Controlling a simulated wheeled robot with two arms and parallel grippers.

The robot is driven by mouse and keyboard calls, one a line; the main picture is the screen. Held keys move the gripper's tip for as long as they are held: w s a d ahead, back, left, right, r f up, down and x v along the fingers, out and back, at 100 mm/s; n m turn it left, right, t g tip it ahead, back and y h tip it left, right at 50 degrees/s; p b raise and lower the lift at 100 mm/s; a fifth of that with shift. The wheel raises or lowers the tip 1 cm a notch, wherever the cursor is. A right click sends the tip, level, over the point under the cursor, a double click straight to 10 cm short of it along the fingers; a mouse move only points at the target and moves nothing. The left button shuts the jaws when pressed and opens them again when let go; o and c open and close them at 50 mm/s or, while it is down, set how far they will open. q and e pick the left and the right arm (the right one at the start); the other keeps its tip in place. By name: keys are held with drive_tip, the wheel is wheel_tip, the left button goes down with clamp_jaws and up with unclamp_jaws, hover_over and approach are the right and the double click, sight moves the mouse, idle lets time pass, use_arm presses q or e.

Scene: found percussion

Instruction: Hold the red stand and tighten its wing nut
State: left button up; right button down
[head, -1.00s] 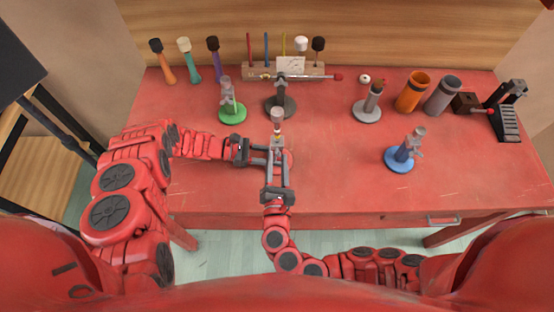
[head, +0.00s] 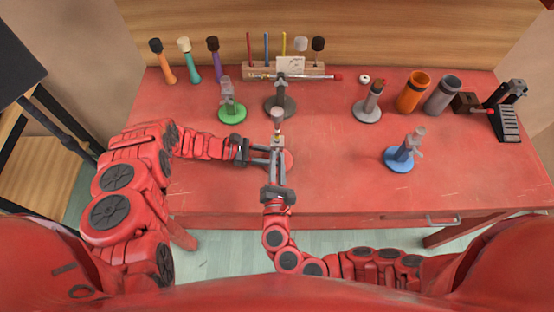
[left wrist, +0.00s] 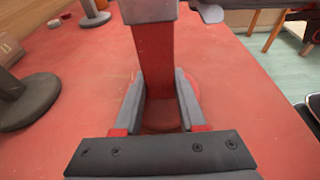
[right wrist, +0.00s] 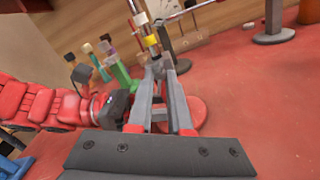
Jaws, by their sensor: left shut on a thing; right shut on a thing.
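The red stand stands upright near the front middle of the red table; its post (left wrist: 154,60) fills the left wrist view, and its round base (right wrist: 190,118) shows in the right wrist view. In the head view its grey top (head: 278,115) rises above the grippers. My left gripper (head: 268,151) comes from the left and is shut on the post. My right gripper (right wrist: 158,70) comes from the front and is shut at the clamp just below the top, on what seems to be the wing nut. Its fingers mostly hide the nut.
A green stand (head: 232,112) and a dark stand (head: 280,106) are behind. A grey stand (head: 368,110) and a blue stand (head: 399,160) are to the right. Mallets in a wooden rack (head: 310,72), and orange (head: 412,92) and grey cups stand at the back. The front right is clear.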

drive_tip(key=m, duration=1)
drive_tip(key=shift+m, duration=0.4)
idle(1.0)
drive_tip(key=c, duration=1)
unclamp_jaws()
drive_tip(key=shift+s, duration=6)
drive_tip(key=shift+o, duration=0.4)
